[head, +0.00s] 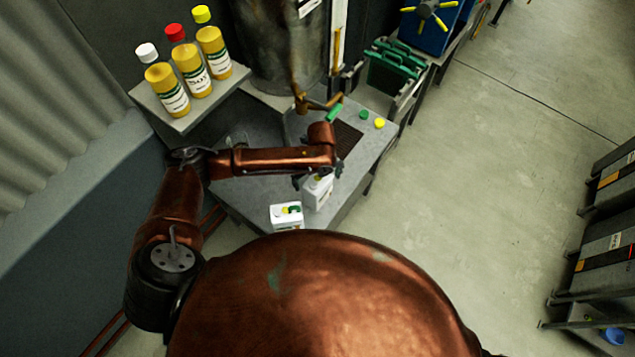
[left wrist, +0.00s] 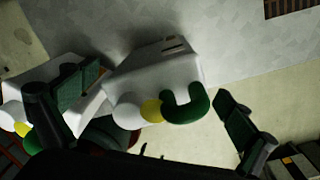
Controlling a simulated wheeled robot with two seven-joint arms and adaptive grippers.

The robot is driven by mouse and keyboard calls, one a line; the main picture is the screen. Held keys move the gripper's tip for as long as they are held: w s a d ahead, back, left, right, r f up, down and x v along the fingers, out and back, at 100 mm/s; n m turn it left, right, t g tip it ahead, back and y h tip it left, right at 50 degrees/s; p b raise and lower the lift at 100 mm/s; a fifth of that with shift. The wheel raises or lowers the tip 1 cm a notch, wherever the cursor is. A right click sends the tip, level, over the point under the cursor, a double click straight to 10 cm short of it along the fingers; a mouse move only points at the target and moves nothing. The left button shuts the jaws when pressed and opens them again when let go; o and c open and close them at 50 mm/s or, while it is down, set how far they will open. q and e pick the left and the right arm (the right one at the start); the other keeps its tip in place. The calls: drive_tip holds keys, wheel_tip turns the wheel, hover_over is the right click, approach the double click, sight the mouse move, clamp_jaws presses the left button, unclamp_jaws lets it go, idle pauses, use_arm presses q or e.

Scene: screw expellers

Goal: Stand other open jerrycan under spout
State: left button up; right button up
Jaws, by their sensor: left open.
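Two white jerrycans stand side by side on the grey bench: a back one (head: 318,192) and a front one (head: 287,216) with white, yellow and green parts on top. My left gripper (head: 308,181) is over the back jerrycan and partly hides it. In the left wrist view my left gripper (left wrist: 158,112) is open. The back jerrycan (left wrist: 155,75), with a green curved handle, lies between its fingers. The front jerrycan (left wrist: 38,75) is beyond the left finger, partly covered. My right gripper is out of view.
A dark grate (head: 345,138) lies in the bench below the spout. A green cap (head: 364,115) and a yellow cap (head: 379,124) lie to its right. Oil bottles (head: 191,67) stand on a shelf at the left.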

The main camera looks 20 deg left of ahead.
use_arm(q)
drive_tip(key=r, duration=1)
drive_tip(key=shift+w+d+r, duration=0.15)
drive_tip(key=shift+d+r, duration=0.05)
drive_tip(key=shift+r, duration=0.15)
